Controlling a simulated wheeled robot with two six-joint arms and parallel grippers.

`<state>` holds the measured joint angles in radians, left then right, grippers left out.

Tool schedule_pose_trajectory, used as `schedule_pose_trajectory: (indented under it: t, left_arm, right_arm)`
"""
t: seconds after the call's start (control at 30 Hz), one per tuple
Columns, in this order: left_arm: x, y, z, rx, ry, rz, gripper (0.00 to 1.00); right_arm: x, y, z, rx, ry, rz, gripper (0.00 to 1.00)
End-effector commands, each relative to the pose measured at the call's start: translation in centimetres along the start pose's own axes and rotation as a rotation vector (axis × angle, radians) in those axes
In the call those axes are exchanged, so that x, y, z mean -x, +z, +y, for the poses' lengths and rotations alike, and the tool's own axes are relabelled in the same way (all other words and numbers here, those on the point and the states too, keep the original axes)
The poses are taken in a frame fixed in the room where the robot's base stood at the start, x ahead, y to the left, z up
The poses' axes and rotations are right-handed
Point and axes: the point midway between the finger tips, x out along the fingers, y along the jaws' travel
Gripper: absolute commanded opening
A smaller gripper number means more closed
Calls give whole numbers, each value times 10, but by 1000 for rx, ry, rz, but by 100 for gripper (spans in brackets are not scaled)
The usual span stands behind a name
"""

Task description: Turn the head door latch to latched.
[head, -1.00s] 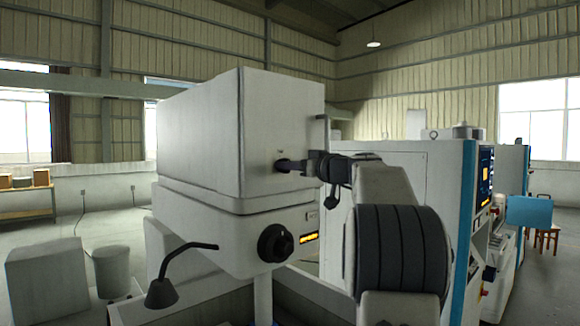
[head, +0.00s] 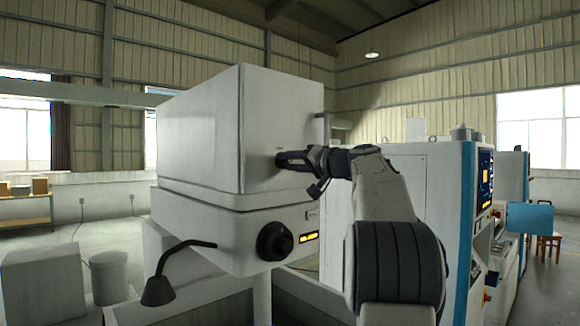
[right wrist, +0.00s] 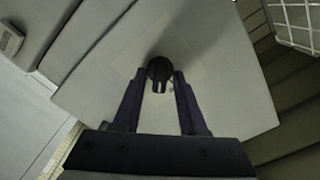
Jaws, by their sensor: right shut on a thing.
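The head door latch (right wrist: 159,70) is a small dark knob on the pale door face of the machine head. In the right wrist view it sits between the fingertips of my right gripper (right wrist: 160,82), which is shut on it. In the head view my right gripper (head: 287,160) reaches in from the right to the door (head: 275,125) and covers most of the latch. The latch's exact turn angle is hard to tell, as the fingers hide part of it. My left gripper is not in view.
Below the door are a black round knob (head: 274,241) and an amber display (head: 309,237). A lamp on a bent arm (head: 160,290) stands out at the lower left. A white cabinet (head: 410,180) stands behind my right arm. A wire basket (right wrist: 298,22) shows in the wrist view.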

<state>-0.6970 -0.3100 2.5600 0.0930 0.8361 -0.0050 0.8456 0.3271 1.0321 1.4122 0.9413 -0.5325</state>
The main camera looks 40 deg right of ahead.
Motion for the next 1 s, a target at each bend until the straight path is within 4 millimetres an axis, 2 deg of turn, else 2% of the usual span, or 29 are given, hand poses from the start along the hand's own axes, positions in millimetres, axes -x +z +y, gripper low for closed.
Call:
schedule_pose_trajectory:
  t: [0.6,1.0]
  left_arm:
    - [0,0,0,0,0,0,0]
    - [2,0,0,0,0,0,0]
  right_arm:
    - [1,-3,1,-562,-2,9,0]
    - [1,-3,2,-770,-3,10,0]
